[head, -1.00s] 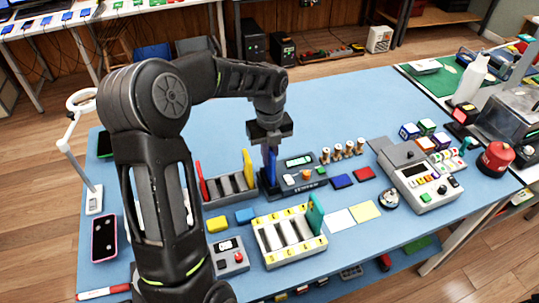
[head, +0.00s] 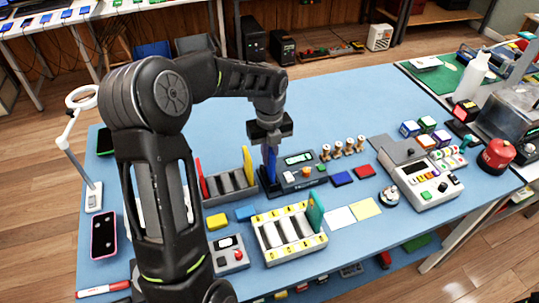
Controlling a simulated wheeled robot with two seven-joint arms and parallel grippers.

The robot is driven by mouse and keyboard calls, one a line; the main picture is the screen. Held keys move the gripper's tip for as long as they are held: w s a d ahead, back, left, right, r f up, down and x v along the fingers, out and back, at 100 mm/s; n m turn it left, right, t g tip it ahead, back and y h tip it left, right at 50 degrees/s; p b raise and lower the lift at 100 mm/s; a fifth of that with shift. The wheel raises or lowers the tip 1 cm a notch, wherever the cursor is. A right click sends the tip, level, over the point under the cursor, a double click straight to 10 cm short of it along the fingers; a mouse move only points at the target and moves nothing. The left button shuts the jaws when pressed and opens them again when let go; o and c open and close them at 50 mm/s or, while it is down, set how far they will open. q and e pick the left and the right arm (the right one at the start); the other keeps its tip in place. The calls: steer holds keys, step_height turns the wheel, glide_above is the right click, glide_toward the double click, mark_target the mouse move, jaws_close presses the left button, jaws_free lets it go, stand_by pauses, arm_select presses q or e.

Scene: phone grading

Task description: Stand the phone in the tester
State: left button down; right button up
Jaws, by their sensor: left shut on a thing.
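The tester (head: 305,176) is a dark box with a small green-lit screen and a few coloured buttons, near the middle of the blue table. A blue phone (head: 270,164) stands upright at its left end, with its lower end at the tester's slot. Whether it is fully seated I cannot tell. My left gripper (head: 269,143) points down from above and is shut on the top of the blue phone. My right gripper is not in view.
A rack (head: 231,187) with red and yellow phones stands left of the tester. A pale rack (head: 290,238) with a green phone is in front. A control box (head: 427,184) is to the right. A pink-edged phone (head: 103,236) lies at the left edge.

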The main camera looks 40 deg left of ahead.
mark_target(270, 149)
arm_select(q)
steer(key=c, duration=1.4)
jaws_free()
steer(key=shift+o, duration=0.3)
steer(key=shift+o, duration=1.3)
steer(key=shift+r, duration=0.15)
steer(key=shift+r+p, duration=0.6)
steer(key=shift+p, duration=0.1)
steer(key=shift+r, duration=0.1)
steer(key=shift+r+p, duration=0.65)
steer(key=shift+r, duration=0.05)
steer(key=shift+r, duration=0.1)
